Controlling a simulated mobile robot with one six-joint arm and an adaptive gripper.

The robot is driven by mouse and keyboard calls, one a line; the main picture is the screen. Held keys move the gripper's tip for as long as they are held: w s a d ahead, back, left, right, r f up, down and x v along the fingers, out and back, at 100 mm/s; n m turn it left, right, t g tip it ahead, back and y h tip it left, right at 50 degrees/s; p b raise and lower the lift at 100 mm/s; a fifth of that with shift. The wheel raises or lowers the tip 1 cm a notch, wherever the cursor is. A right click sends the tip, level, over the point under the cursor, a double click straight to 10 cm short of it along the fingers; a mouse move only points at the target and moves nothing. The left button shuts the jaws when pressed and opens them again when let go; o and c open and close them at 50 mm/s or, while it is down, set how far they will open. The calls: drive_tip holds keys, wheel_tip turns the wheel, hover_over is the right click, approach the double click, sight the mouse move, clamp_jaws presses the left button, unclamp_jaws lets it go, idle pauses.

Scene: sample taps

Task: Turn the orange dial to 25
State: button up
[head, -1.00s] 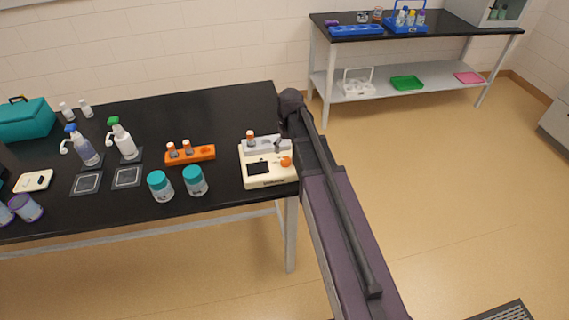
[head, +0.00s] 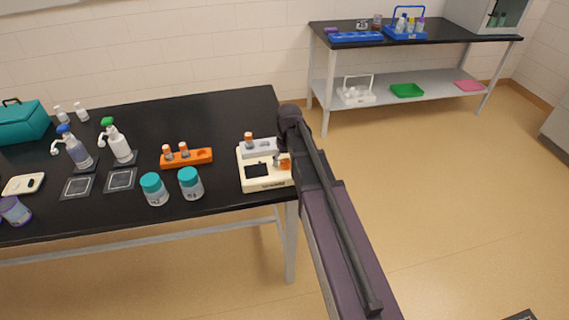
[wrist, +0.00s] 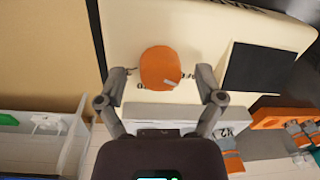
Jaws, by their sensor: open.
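The orange dial (wrist: 160,68) sits on the cream instrument (wrist: 150,22), and a small pale mark shows near its lower right edge in the wrist view. I cannot read any numbers around it. My gripper (wrist: 170,90) is open, with one finger on each side of the dial's lower part; whether they touch it is unclear. In the head view the instrument (head: 252,184) stands at the table's right end, and the dial (head: 285,164) is partly hidden by my arm. A dark screen (wrist: 260,68) is beside the dial.
An orange rack (head: 188,160) with small vials stands left of the instrument. Two teal-capped jars (head: 190,183) (head: 154,189) stand near the table's front edge. Spray bottles and dark square mats are farther left. Open floor lies to the right, before a second table (head: 440,42).

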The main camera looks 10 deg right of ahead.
drive_tip(key=c, duration=1.2)
drive_tip(key=shift+o, duration=0.2)
drive_tip(key=shift+a, duration=0.15)
